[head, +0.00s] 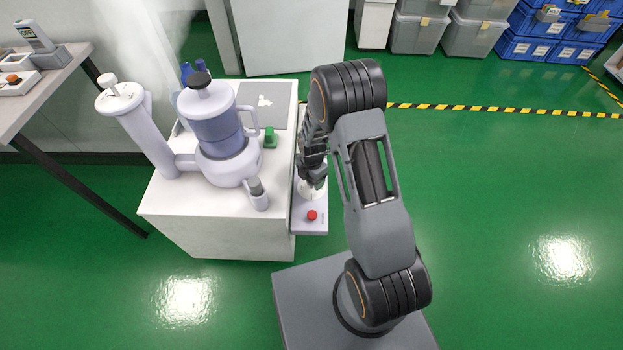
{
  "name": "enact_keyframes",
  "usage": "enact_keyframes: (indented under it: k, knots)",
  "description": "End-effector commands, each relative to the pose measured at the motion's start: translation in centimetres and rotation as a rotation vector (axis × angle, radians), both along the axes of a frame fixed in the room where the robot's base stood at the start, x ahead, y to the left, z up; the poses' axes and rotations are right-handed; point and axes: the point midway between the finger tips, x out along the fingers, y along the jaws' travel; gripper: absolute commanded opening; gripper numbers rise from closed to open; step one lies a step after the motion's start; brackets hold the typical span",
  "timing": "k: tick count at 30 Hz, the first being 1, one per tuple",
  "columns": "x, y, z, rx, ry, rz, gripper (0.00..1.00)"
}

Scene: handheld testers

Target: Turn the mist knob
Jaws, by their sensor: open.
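A pale lavender apparatus with a clear bluish chamber (217,132) stands on a white cabinet (245,235). A narrow panel with a red button (312,215) is at the cabinet's right side. My gripper (311,184) points down over this panel, behind the red button, close to a white round part (307,190) that it partly hides. I cannot tell whether they touch, or which knob is the mist knob. My gripper is open and appears empty.
A slanted white tube with a white cap (107,80) is at the apparatus's left. A small green block (270,138) and a grey plate (262,100) lie on the cabinet. A bench (60,75) stands at left. Blue crates (527,48) are at the back right. Green floor at right is clear.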

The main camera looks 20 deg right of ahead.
Motion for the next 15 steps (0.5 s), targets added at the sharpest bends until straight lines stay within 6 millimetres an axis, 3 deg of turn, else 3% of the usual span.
enact_keyframes:
  k: [8, 15]
  knots:
    - [0.01, 0.0, -0.06, 0.0, 0.0, 0.0, 0.65]
    - [0.0, 0.01, -0.05, 0.0, 0.0, 0.0, 0.42]
